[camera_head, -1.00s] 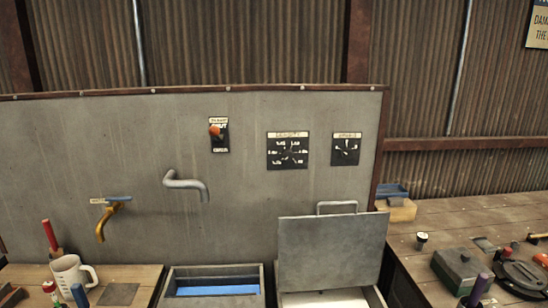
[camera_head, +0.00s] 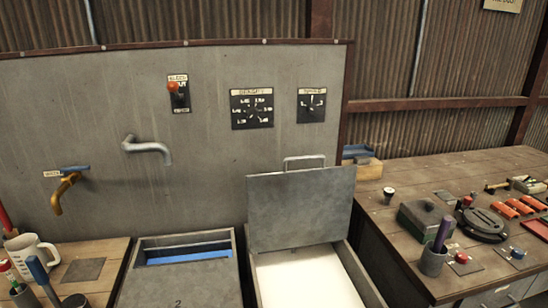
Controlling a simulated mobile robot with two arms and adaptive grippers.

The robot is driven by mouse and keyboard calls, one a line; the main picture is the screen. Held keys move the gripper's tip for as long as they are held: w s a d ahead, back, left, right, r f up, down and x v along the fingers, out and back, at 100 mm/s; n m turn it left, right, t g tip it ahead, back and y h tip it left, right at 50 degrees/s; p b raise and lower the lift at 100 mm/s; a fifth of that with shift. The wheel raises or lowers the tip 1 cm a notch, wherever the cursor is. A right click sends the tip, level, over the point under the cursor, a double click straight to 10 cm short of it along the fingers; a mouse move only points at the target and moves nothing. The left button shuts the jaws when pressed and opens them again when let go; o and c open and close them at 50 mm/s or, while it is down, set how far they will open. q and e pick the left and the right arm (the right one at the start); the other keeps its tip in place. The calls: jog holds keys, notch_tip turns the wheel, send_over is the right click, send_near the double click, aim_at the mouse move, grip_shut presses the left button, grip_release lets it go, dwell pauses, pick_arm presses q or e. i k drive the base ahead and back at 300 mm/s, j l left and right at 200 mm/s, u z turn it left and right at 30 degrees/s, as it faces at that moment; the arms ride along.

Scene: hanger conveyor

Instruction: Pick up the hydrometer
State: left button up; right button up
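I cannot make out a hydrometer for certain. A grey cup (camera_head: 432,263) on the right bench holds a purple-handled item (camera_head: 443,232) standing upright. At the left edge, a blue-handled item (camera_head: 40,272) and a red-and-green-topped item (camera_head: 8,272) stand near a white measuring jug (camera_head: 33,254); their lower parts are partly hidden or cut off. Neither of my grippers is in view.
Two metal basins stand in the middle: one with blue inside (camera_head: 188,255), one with a raised lid (camera_head: 302,207) and pale contents. A yellow tap (camera_head: 65,190) and grey spout (camera_head: 147,148) project from the panel. The right bench (camera_head: 385,222) holds a dark green box (camera_head: 425,220) and several small items.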

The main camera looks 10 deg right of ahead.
aim_at(5, 265)
jog(key=u, duration=1.45)
jog(key=k+l+z, duration=0.1)
jog(key=z, duration=1.7)
jog(key=u, duration=1.85)
